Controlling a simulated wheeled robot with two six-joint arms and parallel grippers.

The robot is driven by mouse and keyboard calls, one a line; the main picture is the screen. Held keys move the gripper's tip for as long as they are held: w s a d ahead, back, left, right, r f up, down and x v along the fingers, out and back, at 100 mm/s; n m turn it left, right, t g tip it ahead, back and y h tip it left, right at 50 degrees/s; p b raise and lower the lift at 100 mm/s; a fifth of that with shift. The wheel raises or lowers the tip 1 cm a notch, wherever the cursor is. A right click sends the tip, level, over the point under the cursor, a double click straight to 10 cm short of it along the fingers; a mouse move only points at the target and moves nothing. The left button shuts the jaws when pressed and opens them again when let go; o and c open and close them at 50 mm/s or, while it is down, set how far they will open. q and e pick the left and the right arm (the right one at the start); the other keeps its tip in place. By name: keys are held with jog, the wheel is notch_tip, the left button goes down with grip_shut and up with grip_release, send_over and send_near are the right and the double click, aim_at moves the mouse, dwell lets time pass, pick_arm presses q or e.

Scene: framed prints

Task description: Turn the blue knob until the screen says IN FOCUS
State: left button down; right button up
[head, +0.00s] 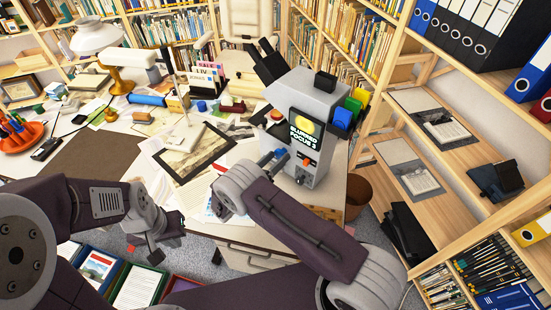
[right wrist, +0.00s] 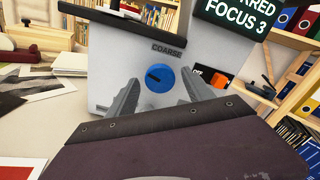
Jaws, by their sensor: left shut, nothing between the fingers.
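The focus device (head: 306,105) is a grey box on the desk, and its screen (head: 304,135) reads BLURRED, FOCUS 3. In the right wrist view the round blue knob (right wrist: 160,79) sits on the device's side face, below the word COARSE, with a dark mark at its left part. My right gripper (right wrist: 160,90) is open, with one finger on each side of the knob; I cannot tell whether they touch it. In the head view my right gripper (head: 272,160) is at the device's left side. My left gripper (head: 155,252) is shut and empty, low in front of the desk.
An orange-red control (head: 313,162) is on the device's front, near the right finger. A framed print (head: 190,152) and papers lie on the desk left of the device. Shelves with binders (head: 478,35) stand to the right.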

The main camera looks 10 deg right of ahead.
jog(key=c, duration=1.1)
jog(key=shift+m, duration=0.3)
jog(key=m+b, duration=0.2)
jog(key=shift+f+m, duration=0.15)
jog(key=shift+m, duration=0.15)
jog(key=m+b, duration=0.2)
jog(key=m, duration=0.2)
jog(key=shift+m, duration=0.3)
jog(key=m+b, duration=0.2)
jog(key=m, duration=0.1)
jog(key=shift+m+b, duration=0.85)
jog(key=shift+m, duration=0.85)
